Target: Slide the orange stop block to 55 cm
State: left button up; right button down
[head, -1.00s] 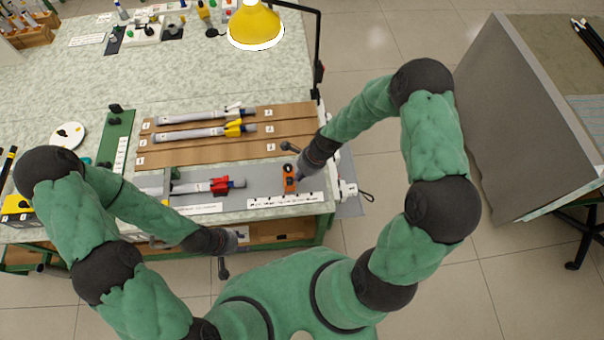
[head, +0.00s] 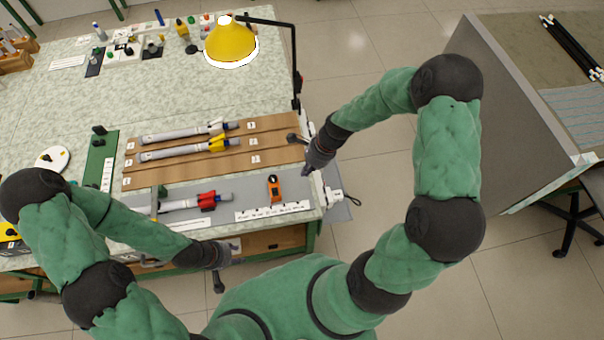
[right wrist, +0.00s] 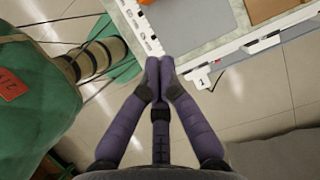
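The orange stop block (head: 275,188) sits on the grey strip along the bench's front, just behind a white scale label (head: 272,211). Its marks are too small to read. A bit of orange at the top edge of the right wrist view (right wrist: 146,2) looks like the same block. My right gripper (head: 306,172) is to the right of the block, apart from it, near the bench's right end. In the right wrist view its fingertips (right wrist: 159,66) are together with nothing between them. My left gripper (head: 236,247) hangs at the bench's front edge, away from the block; its fingers are unclear.
A rod with a red fitting (head: 208,201) lies left of the block on the grey strip. Two rods with white and yellow fittings (head: 215,145) lie on brown boards behind. A white end fixture (head: 330,196) stands at the bench's right end. A yellow lamp (head: 231,44) stands behind.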

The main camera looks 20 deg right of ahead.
jog(key=s+d+f+t+y+b, duration=0.1)
jog(key=d+f+y+b, duration=0.1)
jog(key=d+y+b, duration=0.3)
jog(key=b+x, duration=0.1)
jog(key=x, duration=0.4)
jog(key=b+x, duration=0.2)
jog(key=x, duration=0.4)
jog(key=shift+s, duration=0.2)
jog(key=shift+w+a, duration=0.15)
jog(key=shift+a, duration=0.4)
jog(key=shift+w+a, duration=0.2)
jog(key=shift+a, duration=0.3)
jog(key=shift+w+a+r, duration=0.1)
jog(key=shift+w+a, duration=0.05)
jog(key=shift+a, duration=0.6)
jog(key=shift+w+a, duration=0.2)
jog(key=shift+a, duration=0.55)
jog(key=shift+d, duration=0.15)
